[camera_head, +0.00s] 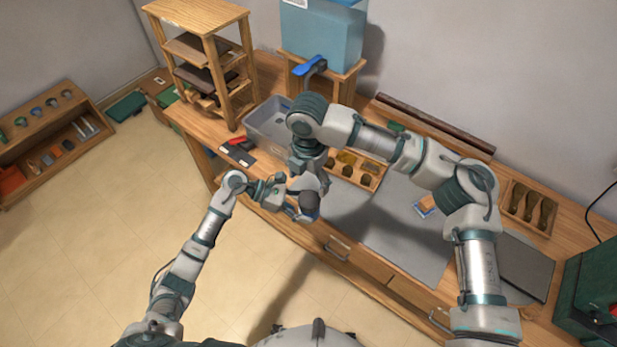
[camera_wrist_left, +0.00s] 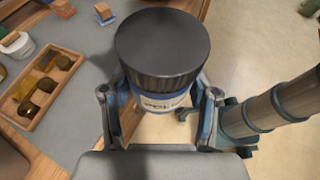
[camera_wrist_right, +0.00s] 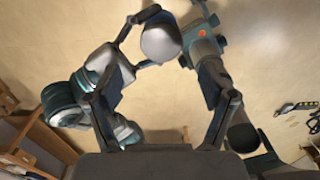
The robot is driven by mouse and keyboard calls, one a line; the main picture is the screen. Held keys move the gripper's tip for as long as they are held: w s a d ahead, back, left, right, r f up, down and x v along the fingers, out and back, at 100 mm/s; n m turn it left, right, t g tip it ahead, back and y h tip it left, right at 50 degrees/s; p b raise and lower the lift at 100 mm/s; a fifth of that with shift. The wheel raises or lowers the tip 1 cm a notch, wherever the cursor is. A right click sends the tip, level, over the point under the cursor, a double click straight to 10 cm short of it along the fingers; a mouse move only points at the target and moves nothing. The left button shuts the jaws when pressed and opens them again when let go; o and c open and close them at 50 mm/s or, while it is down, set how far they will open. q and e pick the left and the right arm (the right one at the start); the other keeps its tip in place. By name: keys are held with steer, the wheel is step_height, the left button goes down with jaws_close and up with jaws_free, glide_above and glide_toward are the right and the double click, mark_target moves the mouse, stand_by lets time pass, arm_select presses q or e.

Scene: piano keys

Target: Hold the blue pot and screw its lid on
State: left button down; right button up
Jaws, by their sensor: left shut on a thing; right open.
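The blue pot (camera_wrist_left: 165,103) has a white label and shows below its lid in the left wrist view. The lid (camera_wrist_left: 160,48) is dark grey with a ribbed rim and sits over the pot's top; whether it is threaded on I cannot tell. My left gripper (camera_wrist_left: 158,108) is shut on the pot's body, one finger on each side, holding it off the bench's front edge. My right gripper (camera_head: 309,172) is open above the lid. In the right wrist view the lid's round top (camera_wrist_right: 160,42) lies beyond and between its open fingers, with no clear contact.
A bench (camera_head: 375,285) with a grey mat (camera_head: 405,235) lies behind the grippers. A grey bin (camera_head: 268,122), a wooden tray with round pieces (camera_head: 357,170) and an orange block (camera_head: 427,204) stand on it. The floor in front is clear.

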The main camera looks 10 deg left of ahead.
mark_target(308, 199)
steer(key=shift+f, duration=4)
steer(key=shift+c, duration=0.2)
steer(key=c, duration=1.2)
steer(key=shift+o, duration=0.2)
steer(key=m, duration=0.2)
steer(key=shift+m, duration=0.3)
steer(key=m, duration=0.5)
steer(key=shift+s, duration=0.1)
steer(key=m, duration=0.5)
steer(key=shift+a+m, duration=0.1)
steer(key=shift+m, duration=0.2)
steer(key=m, duration=1)
steer(key=shift+m, duration=0.3)
steer(key=o, duration=1.4)
steer(key=shift+c, duration=0.2)
